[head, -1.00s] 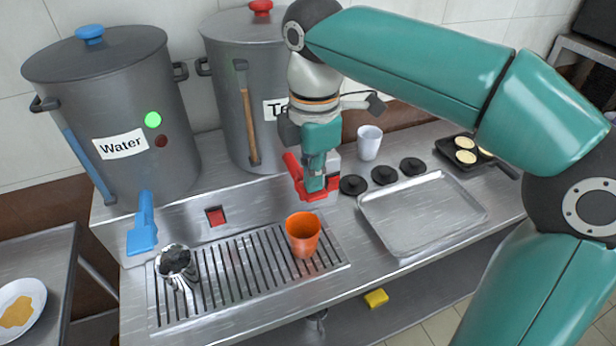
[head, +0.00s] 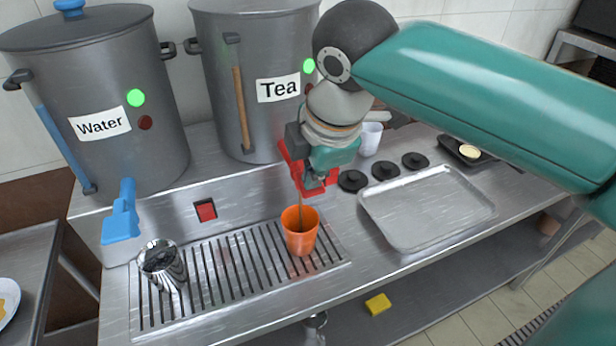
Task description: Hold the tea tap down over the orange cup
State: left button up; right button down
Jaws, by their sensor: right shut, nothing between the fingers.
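The red tea tap (head: 287,154) is on the front below the pot labelled Tea (head: 250,70). My right gripper (head: 316,183) is shut with nothing between its fingers and is down on the tap's lever, partly hiding it. A thin brown stream (head: 301,195) runs from under the tap into the orange cup (head: 301,238). The cup stands upright on the slotted drip tray (head: 225,277), below the tap. How full it is cannot be told. My left gripper is not in view.
A metal tray (head: 425,212), black lids (head: 385,170) and a white cup (head: 370,138) are to the right. A yellow sponge (head: 378,303) lies lower down.

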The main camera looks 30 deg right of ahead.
jog(key=shift+s+f+t+b, duration=0.15)
jog(key=shift+f+t+b, duration=0.15)
jog(key=shift+f+t, duration=0.1)
jog(key=shift+r, duration=0.2)
pick_arm(q)
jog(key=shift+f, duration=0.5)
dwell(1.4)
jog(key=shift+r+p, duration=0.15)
jog(key=shift+p, duration=0.25)
pick_arm(e)
jog(key=shift+r, duration=0.15)
dwell(1.4)
jog(key=shift+r+p, duration=0.65)
jog(key=shift+p, duration=0.05)
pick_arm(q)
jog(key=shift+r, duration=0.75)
